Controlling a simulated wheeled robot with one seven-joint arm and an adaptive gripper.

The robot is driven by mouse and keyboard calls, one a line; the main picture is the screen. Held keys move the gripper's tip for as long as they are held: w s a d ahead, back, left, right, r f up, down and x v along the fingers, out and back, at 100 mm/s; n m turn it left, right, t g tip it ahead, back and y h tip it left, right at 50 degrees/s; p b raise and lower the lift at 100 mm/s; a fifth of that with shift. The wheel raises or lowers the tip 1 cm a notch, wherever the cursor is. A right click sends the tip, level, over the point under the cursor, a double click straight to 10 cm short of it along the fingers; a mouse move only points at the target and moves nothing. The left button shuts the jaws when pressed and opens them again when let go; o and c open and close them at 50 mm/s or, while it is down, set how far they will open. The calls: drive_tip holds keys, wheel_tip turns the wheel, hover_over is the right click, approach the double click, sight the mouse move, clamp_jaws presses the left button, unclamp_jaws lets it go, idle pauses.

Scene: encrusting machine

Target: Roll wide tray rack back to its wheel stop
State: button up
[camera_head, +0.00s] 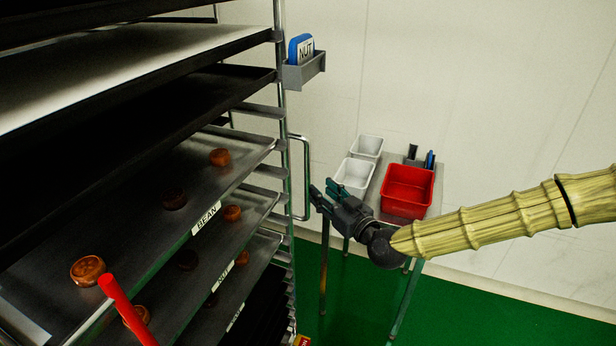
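The wide tray rack (283,190) fills the left half of the view, with metal trays on its rails. A vertical bar handle (306,178) stands out from its right-hand post. My gripper (322,187) is just right of the handle's lower half, with its fingers pointing left toward it. The fingers look parted, with nothing between them. I cannot tell whether a fingertip touches the handle. The rack's wheels and the wheel stop are not in view.
A small metal table (371,197) behind my gripper holds a red bin (408,190) and white bins (354,176). A grey holder (304,71) with a blue NUT tag sits on the rack post. A red rod (128,310) crosses the lower left. Green floor (470,305) is clear at lower right.

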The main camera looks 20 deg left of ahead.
sight(309, 181)
drive_tip(key=p+x, duration=0.2)
drive_tip(key=x, duration=0.6)
drive_tip(key=shift+p, duration=0.3)
clamp_jaws()
